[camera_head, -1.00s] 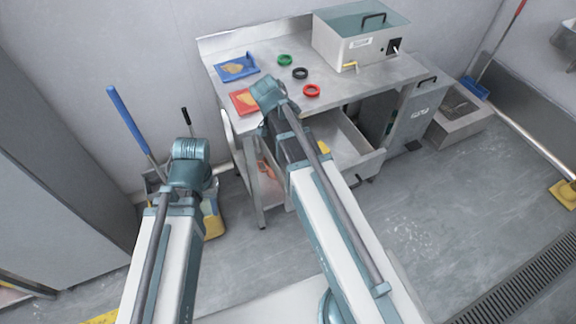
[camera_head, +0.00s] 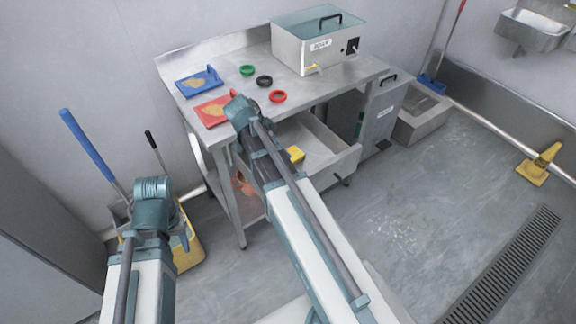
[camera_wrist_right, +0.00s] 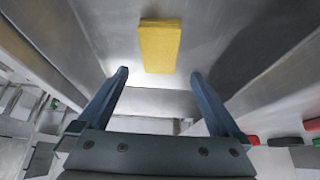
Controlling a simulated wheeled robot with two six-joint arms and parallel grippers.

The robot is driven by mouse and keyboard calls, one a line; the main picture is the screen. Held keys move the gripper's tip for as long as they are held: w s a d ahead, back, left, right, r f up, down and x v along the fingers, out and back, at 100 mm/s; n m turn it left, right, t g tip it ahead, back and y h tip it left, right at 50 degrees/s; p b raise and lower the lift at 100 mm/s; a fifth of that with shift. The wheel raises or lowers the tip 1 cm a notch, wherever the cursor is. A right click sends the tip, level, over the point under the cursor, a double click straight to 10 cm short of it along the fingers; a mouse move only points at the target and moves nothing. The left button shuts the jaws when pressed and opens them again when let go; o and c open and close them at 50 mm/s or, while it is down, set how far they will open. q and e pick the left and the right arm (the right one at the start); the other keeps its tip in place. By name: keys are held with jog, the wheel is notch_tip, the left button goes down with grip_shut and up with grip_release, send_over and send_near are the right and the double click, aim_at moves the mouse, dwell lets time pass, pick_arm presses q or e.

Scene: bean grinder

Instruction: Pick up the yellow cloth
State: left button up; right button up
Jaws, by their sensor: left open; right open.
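The yellow cloth (camera_head: 296,154) is a small folded block lying in the open metal drawer (camera_head: 335,160) under the worktable. It also shows in the right wrist view (camera_wrist_right: 160,46), flat on the drawer floor, just beyond my fingertips. My right gripper (camera_wrist_right: 158,78) is open and empty, its two fingers pointing toward the cloth with a gap between them and it. In the head view my right arm hides most of that gripper. My left gripper (camera_head: 182,236) is at the left, mostly hidden by its own arm, away from the drawer and near a yellow bucket (camera_head: 190,256).
The worktable (camera_head: 226,66) holds a blue tray (camera_head: 200,82), a red tray (camera_head: 214,111), several coloured rings and a metal machine (camera_head: 318,45). The drawer walls stand around the cloth.

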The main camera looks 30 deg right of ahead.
jog(key=shift+b+x, duration=0.55)
jog(key=shift+x, duration=0.7)
pick_arm(q)
notch_tip(320, 180, down, 2)
jog(key=shift+f, duration=0.15)
pick_arm(e)
jog(key=b+x, duration=0.4)
jog(key=x, duration=0.1)
jog(key=shift+a+f+b, duration=0.2)
jog(key=shift+f+b, duration=0.05)
jog(key=shift+b, duration=0.1)
pick_arm(q)
notch_tip(320, 180, down, 4)
jog(key=shift+f, duration=0.2)
pick_arm(e)
jog(key=shift+r, duration=0.15)
pick_arm(q)
jog(key=shift+f, duration=0.25)
pick_arm(e)
jog(key=shift+f, duration=0.3)
